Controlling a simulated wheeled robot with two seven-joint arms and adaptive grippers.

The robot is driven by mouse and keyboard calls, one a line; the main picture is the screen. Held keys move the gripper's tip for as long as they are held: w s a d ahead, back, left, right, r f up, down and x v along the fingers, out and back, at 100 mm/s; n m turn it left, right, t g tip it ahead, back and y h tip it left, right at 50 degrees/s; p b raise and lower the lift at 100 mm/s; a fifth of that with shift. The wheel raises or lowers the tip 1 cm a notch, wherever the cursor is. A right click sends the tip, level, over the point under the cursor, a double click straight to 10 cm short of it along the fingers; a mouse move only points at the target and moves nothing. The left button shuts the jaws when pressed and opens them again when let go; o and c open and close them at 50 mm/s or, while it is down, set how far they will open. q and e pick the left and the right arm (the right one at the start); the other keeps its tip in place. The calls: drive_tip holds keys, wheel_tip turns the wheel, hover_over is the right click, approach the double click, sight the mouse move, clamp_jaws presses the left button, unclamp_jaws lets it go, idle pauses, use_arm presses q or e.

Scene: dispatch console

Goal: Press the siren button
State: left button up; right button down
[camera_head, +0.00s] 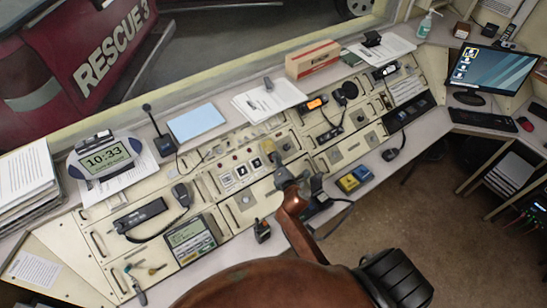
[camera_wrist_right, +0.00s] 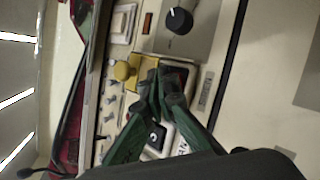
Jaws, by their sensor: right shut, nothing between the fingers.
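My right gripper (camera_head: 279,164) reaches over the middle of the console (camera_head: 243,209). Its fingers are shut and empty. In the right wrist view the fingertips (camera_wrist_right: 163,84) are at a dark square button (camera_wrist_right: 181,73), overlapping it; I cannot tell whether they touch or press it. White-framed square buttons (camera_head: 241,172) sit left of the gripper. No siren label is readable, so I cannot tell which button is the siren's. My left gripper is out of view.
A black rotary dial (camera_wrist_right: 179,20) is above the fingertips. A monitor (camera_head: 490,70) stands at the right. Small switches (camera_wrist_right: 108,100) line the panel's left.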

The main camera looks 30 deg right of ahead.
drive_tip(key=shift+w+f+b, duration=0.2)
drive_tip(key=shift+f+b, duration=0.25)
drive_tip(key=shift+f, duration=0.05)
idle(0.8)
drive_tip(key=shift+s+r+p, duration=0.45)
drive_tip(key=shift+r+p, duration=0.3)
drive_tip(key=shift+p, duration=0.15)
drive_tip(key=s+r+p, duration=0.2)
drive_tip(key=r+p, duration=0.2)
drive_tip(key=shift+s+d+r+p, duration=0.1)
drive_tip(key=shift+s+r+p, duration=0.1)
drive_tip(key=shift+s+p, duration=0.2)
